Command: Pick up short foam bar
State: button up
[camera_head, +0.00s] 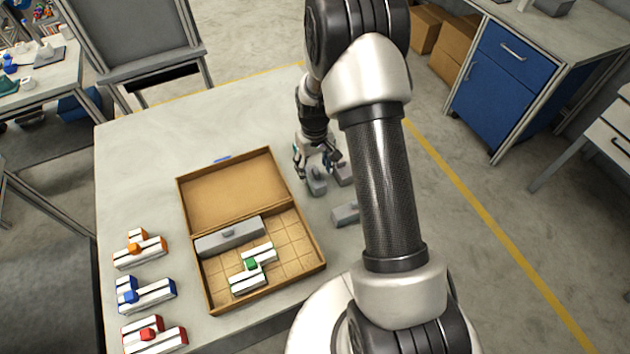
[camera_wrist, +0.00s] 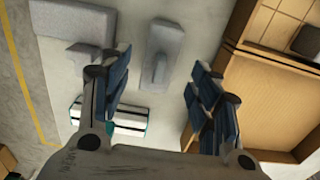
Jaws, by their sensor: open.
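A short grey foam bar (camera_head: 317,186) with a small raised grip lies on the table right of the open box. My gripper (camera_head: 316,168) is just above it, pointing down. In the wrist view the bar (camera_wrist: 162,45) lies between the spread fingers of my gripper (camera_wrist: 160,68), with clear space on both sides. The fingers are open and hold nothing. Another grey bar (camera_head: 345,213) lies nearer to the robot and to the right; it also shows at the upper left of the wrist view (camera_wrist: 72,22).
The open cardboard box (camera_head: 183,225) holds a long grey bar (camera_head: 230,237) and a green-knobbed white piece (camera_head: 251,265). Orange (camera_head: 140,250), blue (camera_head: 146,294) and red (camera_head: 153,336) knobbed pieces line the left edge. A white-and-teal piece (camera_wrist: 112,120) is close to the left finger.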

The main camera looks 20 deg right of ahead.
aim_at(314, 169)
jog(key=f, duration=0.1)
jog(key=f+b, duration=0.1)
jog(key=f, duration=0.3)
jog(key=shift+w+d+b, duration=0.1)
jog(key=shift+w+b, duration=0.15)
jog(key=shift+b, duration=0.1)
jog(key=c, duration=0.9)
jog(key=shift+r, duration=0.15)
notch_tip(314, 169, up, 18)
jog(key=p, duration=0.5)
jog(key=s+a+b, duration=0.2)
jog(key=s+a, duration=0.5)
jog(key=a, duration=0.3)
jog(key=shift+f, duration=0.25)
jog(key=shift+a, duration=0.1)
